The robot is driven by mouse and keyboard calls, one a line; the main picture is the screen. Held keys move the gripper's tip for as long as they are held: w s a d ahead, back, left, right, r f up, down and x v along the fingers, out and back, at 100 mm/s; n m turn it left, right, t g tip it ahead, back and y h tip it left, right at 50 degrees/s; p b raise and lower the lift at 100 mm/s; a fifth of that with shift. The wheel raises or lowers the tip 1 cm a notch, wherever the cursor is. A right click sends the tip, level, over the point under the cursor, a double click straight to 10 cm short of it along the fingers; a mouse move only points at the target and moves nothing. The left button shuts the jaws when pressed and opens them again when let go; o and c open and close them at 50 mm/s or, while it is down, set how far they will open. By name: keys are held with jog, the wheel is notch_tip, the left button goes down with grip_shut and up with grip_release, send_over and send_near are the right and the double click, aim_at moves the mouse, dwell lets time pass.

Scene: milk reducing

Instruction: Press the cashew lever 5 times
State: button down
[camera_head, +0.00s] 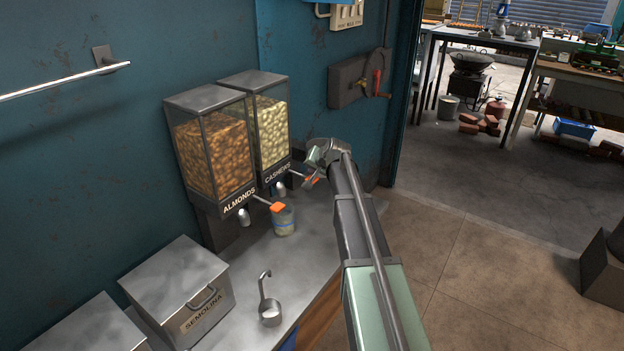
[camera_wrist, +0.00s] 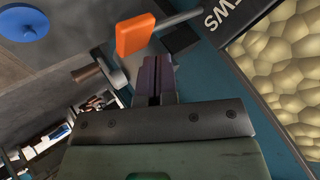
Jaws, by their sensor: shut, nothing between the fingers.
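The cashew dispenser (camera_head: 270,130), a clear bin of pale nuts with a label reading CASHEWS, stands on the counter against the blue wall. Its lever has an orange tip (camera_head: 313,180), partly hidden by my gripper (camera_head: 312,172). In the wrist view the orange lever tip (camera_wrist: 134,36) is near the ends of my shut, empty purple fingers (camera_wrist: 155,72). A gap shows between tip and fingers there; I cannot judge the depth. A cup (camera_head: 284,221) stands on the counter below the cashew spout (camera_head: 281,188).
The almond dispenser (camera_head: 213,150) stands left of the cashews, its orange lever tip (camera_head: 277,207) in front of the cup. A metal ladle (camera_head: 270,312) and a semolina box (camera_head: 178,290) are on the counter (camera_head: 255,265). A wall-mounted metal box (camera_head: 350,82) is behind my arm.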

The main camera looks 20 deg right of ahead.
jog(key=shift+f+b, duration=0.3)
jog(key=shift+f, duration=0.1)
jog(key=shift+f+b, duration=1.2)
jog(key=shift+b, duration=0.05)
dwell(0.9)
jog(key=shift+r, duration=0.1)
jog(key=shift+r+p, duration=1.55)
jog(key=shift+p, duration=0.15)
jog(key=shift+r, duration=0.1)
notch_tip(320, 180, up, 5)
jog(key=p, duration=0.5)
dwell(1.6)
notch_tip(320, 180, up, 4)
jog(key=p, duration=0.4)
notch_tip(320, 180, down, 9)
jog(key=b, duration=0.9)
